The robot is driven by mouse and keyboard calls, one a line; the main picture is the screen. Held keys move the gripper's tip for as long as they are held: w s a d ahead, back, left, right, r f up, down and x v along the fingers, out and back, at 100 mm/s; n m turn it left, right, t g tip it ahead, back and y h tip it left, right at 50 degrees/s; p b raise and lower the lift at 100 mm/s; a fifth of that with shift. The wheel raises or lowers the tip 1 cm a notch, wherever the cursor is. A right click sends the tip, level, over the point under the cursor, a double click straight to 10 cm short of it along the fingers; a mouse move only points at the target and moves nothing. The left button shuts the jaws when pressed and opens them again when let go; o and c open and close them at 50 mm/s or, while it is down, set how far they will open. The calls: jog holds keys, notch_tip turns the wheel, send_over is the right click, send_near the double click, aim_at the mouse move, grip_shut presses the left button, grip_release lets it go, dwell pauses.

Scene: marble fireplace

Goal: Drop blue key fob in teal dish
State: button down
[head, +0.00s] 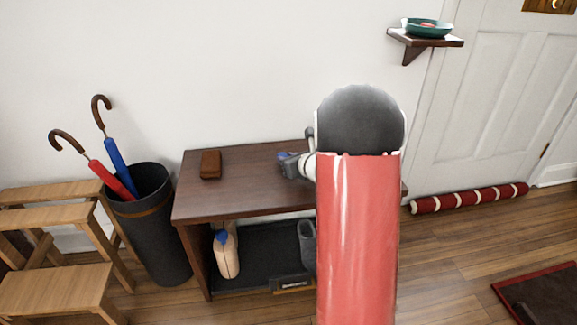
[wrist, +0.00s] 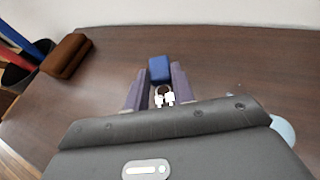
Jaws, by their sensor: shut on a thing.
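The blue key fob (wrist: 159,69) is between the two fingers of my gripper (wrist: 157,88) in the wrist view, with a ring and small white parts on its near side. My gripper is shut on it, over the dark wooden bench top (wrist: 225,70). In the head view my gripper (head: 287,163) shows small at the bench, largely hidden behind my red arm; a bit of blue shows at its tip. I cannot tell whether the fob touches the bench. The teal dish (head: 426,27) sits on a small wall shelf at the upper right, with something reddish in it.
A brown wallet-like item (head: 210,164) lies on the bench (head: 250,185). A dark umbrella bin (head: 155,235) and a wooden step stool (head: 60,245) stand left. The wall shelf (head: 425,41) is beside the white door (head: 505,95). A red striped roll (head: 470,198) lies at the door's foot.

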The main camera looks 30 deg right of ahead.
jog(key=shift+f, duration=0.8)
jog(key=shift+f+b, duration=0.15)
jog(key=shift+b, duration=0.15)
jog(key=c, duration=1.2)
grip_release()
